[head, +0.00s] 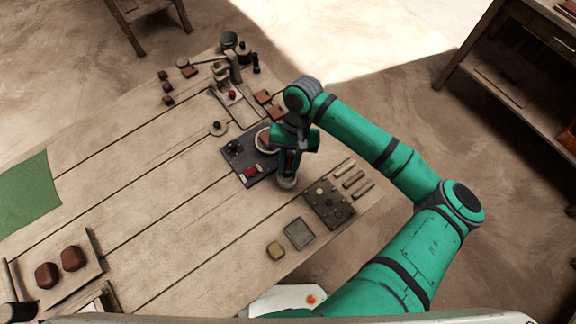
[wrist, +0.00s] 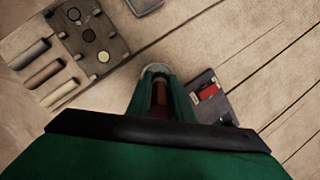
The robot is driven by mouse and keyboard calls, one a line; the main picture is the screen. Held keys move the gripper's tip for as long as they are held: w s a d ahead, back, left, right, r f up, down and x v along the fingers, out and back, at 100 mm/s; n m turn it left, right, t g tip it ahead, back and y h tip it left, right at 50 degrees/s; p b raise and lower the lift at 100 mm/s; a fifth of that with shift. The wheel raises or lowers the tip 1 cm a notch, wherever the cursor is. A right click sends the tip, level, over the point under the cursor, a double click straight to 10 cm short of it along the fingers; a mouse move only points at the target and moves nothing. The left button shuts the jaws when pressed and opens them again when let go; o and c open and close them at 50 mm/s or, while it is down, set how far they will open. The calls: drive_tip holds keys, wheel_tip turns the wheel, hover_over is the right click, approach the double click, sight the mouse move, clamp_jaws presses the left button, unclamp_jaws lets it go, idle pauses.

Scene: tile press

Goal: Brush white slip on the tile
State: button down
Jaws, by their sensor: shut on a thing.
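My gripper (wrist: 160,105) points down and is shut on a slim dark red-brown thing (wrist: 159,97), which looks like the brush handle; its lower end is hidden. In the head view my gripper (head: 290,166) is right above a small pale round pot (head: 287,183). The pot's rim also shows beyond the fingertips in the wrist view (wrist: 156,68). I cannot tell whether the brush is inside the pot. A dark mat (head: 233,162) lies to the left, with a small red piece (head: 251,172) on it. Which piece is the tile is unclear, and my arm hides part of the mat.
A dark rack (head: 329,204) with several round wells stands right of the pot, with sticks (head: 354,179) beside it. A press (head: 233,68) stands at the back.

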sight(288, 165)
drive_tip(key=shift+f, duration=0.7)
idle(1.6)
drive_tip(key=shift+r, duration=3.7)
